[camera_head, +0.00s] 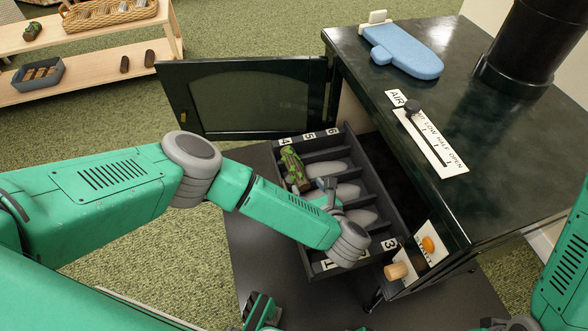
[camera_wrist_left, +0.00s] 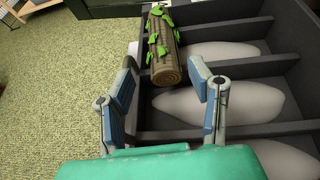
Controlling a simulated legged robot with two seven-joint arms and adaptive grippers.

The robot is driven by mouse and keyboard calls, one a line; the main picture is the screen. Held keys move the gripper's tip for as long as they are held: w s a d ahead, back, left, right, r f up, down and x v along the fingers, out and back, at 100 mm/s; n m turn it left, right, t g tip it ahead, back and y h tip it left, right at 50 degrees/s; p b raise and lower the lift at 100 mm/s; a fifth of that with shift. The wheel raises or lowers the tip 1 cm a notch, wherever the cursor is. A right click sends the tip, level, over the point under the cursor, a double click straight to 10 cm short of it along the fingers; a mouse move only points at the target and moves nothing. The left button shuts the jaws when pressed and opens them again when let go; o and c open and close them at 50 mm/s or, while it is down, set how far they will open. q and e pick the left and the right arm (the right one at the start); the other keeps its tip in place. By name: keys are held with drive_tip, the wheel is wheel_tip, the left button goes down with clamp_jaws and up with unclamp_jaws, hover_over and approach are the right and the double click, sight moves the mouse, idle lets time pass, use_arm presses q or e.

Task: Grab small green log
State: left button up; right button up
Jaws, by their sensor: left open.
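My right gripper is not visible.
Pale rounded mounds (camera_head: 330,170) lie in other compartments. A dark stove (camera_head: 480,140) stands at the right, its open door (camera_head: 255,98) behind the tray. A blue mitt (camera_head: 405,52) lies on top. Wooden shelves (camera_head: 110,62) stand far left. Green carpet lies left of the tray.

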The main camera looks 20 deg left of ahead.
sight(297, 169)
use_arm(q)
drive_tip(key=b+x, duration=0.1)
drive_tip(key=x, duration=0.4)
drive_tip(key=shift+w+f+b, duration=0.1)
drive_tip(key=shift+f+b, duration=0.05)
drive_tip(key=shift+b, duration=0.15)
drive_tip(key=shift+w+d, duration=0.15)
drive_tip(key=shift+w, duration=0.35)
drive_tip(key=shift+w+f, duration=0.1)
drive_tip(key=w+a+b, duration=0.1)
drive_tip(key=w+a+f+b, duration=0.1)
drive_tip(key=a, duration=0.1)
drive_tip(key=w+a+b, duration=0.1)
drive_tip(key=shift+w+a+f, duration=0.25)
drive_tip(key=shift+f, duration=0.15)
drive_tip(key=shift+d+r, duration=0.2)
drive_tip(key=shift+d, duration=0.25)
drive_tip(key=c, duration=1)
